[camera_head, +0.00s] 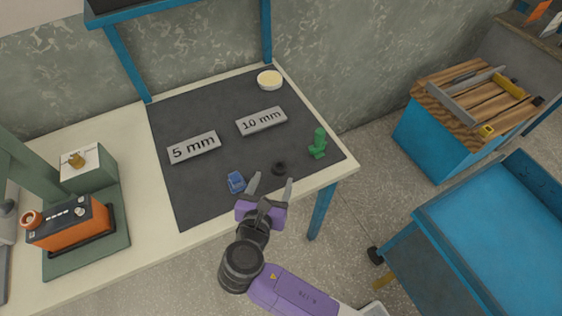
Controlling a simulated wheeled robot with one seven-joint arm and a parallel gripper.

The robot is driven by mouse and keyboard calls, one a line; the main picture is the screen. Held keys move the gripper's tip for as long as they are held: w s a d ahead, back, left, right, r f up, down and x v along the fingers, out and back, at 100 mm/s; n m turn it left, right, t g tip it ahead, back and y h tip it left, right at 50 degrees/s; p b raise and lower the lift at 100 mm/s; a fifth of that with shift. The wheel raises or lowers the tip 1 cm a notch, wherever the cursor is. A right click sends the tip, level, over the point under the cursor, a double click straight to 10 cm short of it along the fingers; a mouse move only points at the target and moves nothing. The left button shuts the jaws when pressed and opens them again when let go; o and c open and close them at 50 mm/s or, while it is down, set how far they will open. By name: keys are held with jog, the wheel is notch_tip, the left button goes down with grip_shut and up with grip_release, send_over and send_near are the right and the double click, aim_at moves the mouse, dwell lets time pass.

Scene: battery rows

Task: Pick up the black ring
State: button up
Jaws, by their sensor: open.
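The black ring (279,168) lies on the dark mat (205,115) near the front edge of the table. It is small and dark against the mat. My gripper (271,182) is open, with its two grey fingers pointing toward the ring. In the picture the ring shows just beyond the fingertips, near the right finger. I cannot tell the gripper's height above the mat. Nothing is seen between the fingers.
A blue part (236,182) lies just left of my gripper, and a green part (318,144) stands to the right. The 5 mm plate (194,147), 10 mm plate (261,121) and a round cream dish (269,80) lie farther back. An orange device (68,226) stands at left.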

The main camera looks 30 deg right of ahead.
aim_at(281, 164)
jog(key=x, duration=0.6)
jog(key=shift+d, duration=0.15)
jog(key=c, duration=1.4)
